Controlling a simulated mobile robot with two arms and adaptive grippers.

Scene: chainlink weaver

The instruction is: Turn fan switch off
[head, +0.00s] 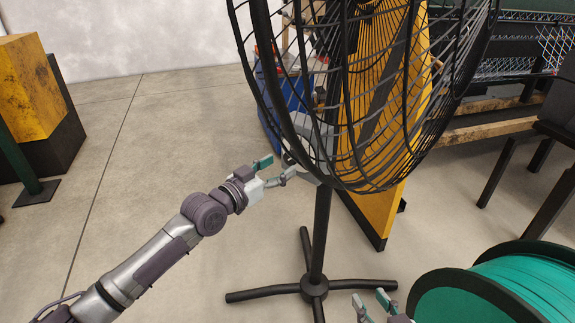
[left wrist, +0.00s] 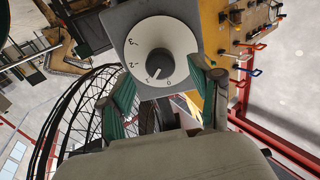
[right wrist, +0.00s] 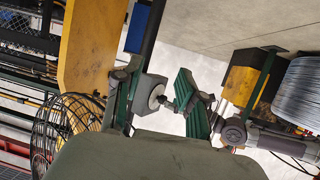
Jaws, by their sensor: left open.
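The fan switch is a round white dial with a grey knob (left wrist: 160,64) on a grey box (left wrist: 190,20) in the left wrist view. Numbers are printed around the knob; its exact setting is hard to read. The black fan cage (head: 350,100) stands on a black pole in the head view. My left gripper (head: 268,170) is open just left of the fan's grey housing, its fingers (left wrist: 163,90) at either side below the knob. My right gripper (head: 370,302) is open and empty, low beside the pole. The box and knob (right wrist: 155,96) also show from the side in the right wrist view.
A green spool (head: 490,295) stands at the lower right. A yellow panel (head: 375,215) is behind the fan pole. The fan's black cross-shaped base (head: 314,287) spreads over the floor. The floor at left is clear up to a yellow block (head: 28,85).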

